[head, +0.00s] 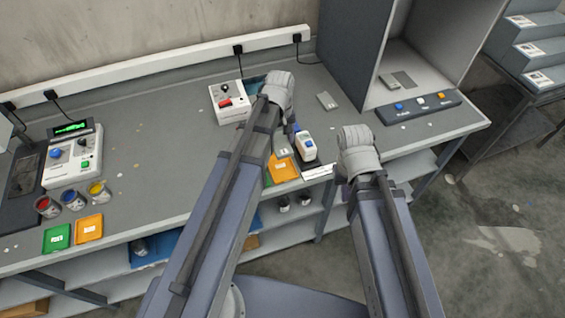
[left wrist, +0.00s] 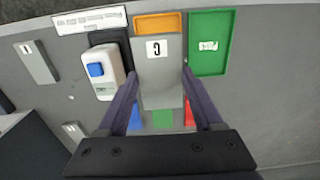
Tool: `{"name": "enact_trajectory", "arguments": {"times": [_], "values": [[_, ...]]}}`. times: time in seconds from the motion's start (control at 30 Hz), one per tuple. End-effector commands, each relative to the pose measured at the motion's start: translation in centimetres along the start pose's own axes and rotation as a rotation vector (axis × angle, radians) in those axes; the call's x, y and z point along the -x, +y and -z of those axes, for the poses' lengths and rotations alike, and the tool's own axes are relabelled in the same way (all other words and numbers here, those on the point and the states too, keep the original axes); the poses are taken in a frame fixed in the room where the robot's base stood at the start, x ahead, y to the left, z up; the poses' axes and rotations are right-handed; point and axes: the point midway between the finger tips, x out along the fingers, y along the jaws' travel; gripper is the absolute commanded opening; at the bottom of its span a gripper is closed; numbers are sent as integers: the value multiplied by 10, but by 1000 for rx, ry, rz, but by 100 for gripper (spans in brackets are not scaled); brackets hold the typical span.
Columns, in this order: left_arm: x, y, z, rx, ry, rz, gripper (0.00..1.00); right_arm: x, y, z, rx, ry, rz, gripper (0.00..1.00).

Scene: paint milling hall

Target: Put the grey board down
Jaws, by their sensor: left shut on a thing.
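My left gripper (left wrist: 160,76) is shut on the grey board (left wrist: 160,85), which carries a white label with a dark letter that looks like C. In the left wrist view the board lies between the two fingers, its labelled end towards an orange tray (left wrist: 157,20). A green tray (left wrist: 211,35) with white lettering is to its right. Whether the board touches the surface below cannot be told. In the head view my left arm hides most of the board, and the orange tray (head: 284,170) shows beside the arm. My right gripper (head: 357,155) is near the bench's front edge; its fingers are hidden.
A white device with a blue button (left wrist: 100,70) stands left of the board. Another grey board (left wrist: 38,62) lies further left. The grey bench (head: 150,150) also holds a meter (head: 75,155), several paint cups and a white box with a red switch (head: 228,100). An open cabinet stands at the right.

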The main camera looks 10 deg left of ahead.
Motion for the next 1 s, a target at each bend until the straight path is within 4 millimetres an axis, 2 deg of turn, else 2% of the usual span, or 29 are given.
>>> {"name": "enact_trajectory", "arguments": {"times": [0.03,0.3,0.4,0.63,0.9,1.0], "values": [[-10,0,0,0,0,0,3,-10,-1,1,0,0,0,0],[-52,0,0,0,0,0,3,-52,-5,3,-2,0,0,0],[-59,0,0,0,0,0,3,-59,-6,4,-2,0,0,0],[-60,0,0,0,0,0,3,-60,-6,4,-2,0,0,0],[-92,0,0,-1,0,0,3,-91,-9,5,-2,0,0,0],[-97,0,0,-1,0,0,3,-97,-9,6,-2,0,0,0]]}}
